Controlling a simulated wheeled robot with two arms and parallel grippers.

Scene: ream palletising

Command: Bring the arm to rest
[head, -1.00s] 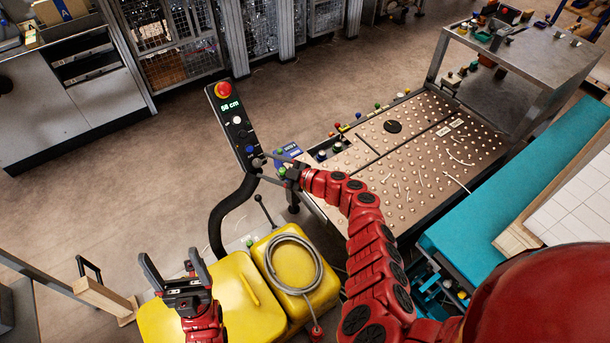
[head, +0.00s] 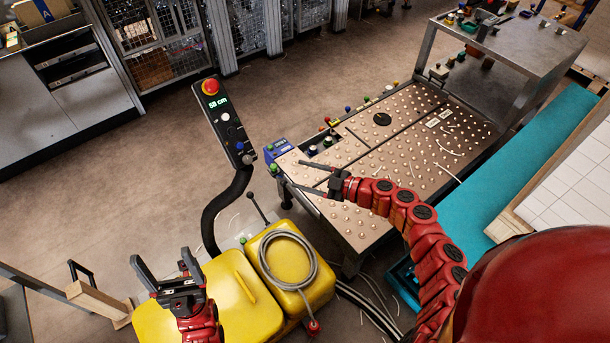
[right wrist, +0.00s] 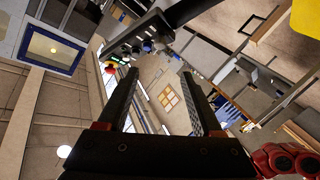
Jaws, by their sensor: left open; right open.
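My right gripper (head: 312,178) is open and empty. In the head view it hangs over the near left end of the ball-studded table, apart from the control panel. Its two dark fingers also show apart in the right wrist view (right wrist: 165,100), with nothing between them. My left gripper (head: 172,275) is open and empty at the lower left, above the yellow housing. Its fingers point up the picture.
A control post (head: 224,120) with a red button and a "58 cm" display stands left of the ball table (head: 410,165). A yellow housing (head: 230,305) with a coiled grey cable (head: 287,262) is below. A teal surface (head: 470,215) lies right. Open floor (head: 120,200) is left.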

